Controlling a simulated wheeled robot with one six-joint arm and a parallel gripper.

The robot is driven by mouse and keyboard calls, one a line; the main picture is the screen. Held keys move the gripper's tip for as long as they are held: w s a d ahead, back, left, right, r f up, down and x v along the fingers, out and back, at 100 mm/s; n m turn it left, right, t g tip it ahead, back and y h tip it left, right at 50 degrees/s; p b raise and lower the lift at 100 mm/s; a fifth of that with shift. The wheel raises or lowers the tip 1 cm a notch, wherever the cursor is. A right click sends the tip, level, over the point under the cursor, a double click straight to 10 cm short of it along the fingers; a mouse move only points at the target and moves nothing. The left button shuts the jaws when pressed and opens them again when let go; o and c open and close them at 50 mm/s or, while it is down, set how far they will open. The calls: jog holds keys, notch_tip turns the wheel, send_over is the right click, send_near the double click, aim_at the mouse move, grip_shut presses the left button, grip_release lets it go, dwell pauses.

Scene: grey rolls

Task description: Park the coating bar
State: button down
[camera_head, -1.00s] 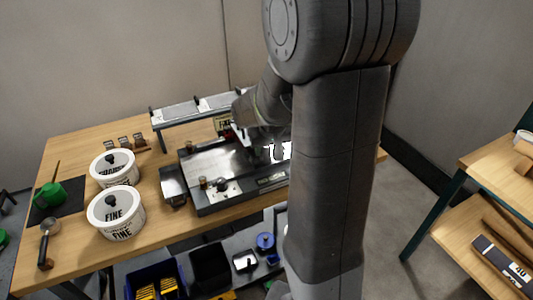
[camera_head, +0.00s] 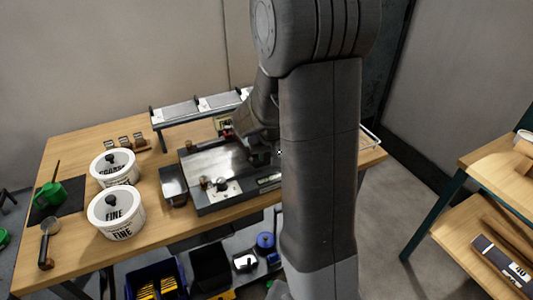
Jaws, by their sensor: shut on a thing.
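The steel drawdown bed (camera_head: 217,163) stands on the middle of the wooden table, with a small clamp (camera_head: 222,184) at its near left end. My arm covers its right part. I can make out no coating bar; one may be hidden behind my arm. My wrist (camera_head: 262,118) reaches down over the right part of the bed. My gripper's fingers are hidden behind my own arm. A long raised rack (camera_head: 185,108) stands at the back of the table, its right end covered by my arm.
Two white lidded tubs, one marked FINE (camera_head: 117,213) and one behind it (camera_head: 114,167), stand at left. Below is a shelf with bins (camera_head: 210,268). Another wooden table (camera_head: 497,165) is at right.

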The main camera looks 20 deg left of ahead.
jog(key=shift+w+d, duration=0.1)
jog(key=w+d, duration=0.6)
jog(key=w, duration=0.1)
jog(key=w+d, duration=0.3)
jog(key=w, duration=0.1)
jog(key=shift+d+b, duration=0.15)
jog(key=shift+b, duration=0.25)
jog(key=shift+w+d+r, duration=0.1)
jog(key=shift+w+d, duration=0.25)
jog(key=shift+w, duration=0.05)
jog(key=c, duration=1.5)
grip_release()
jog(key=shift+o, duration=1)
jog(key=shift+w+d, duration=0.1)
jog(key=shift+d, duration=0.1)
jog(key=shift+a, duration=0.1)
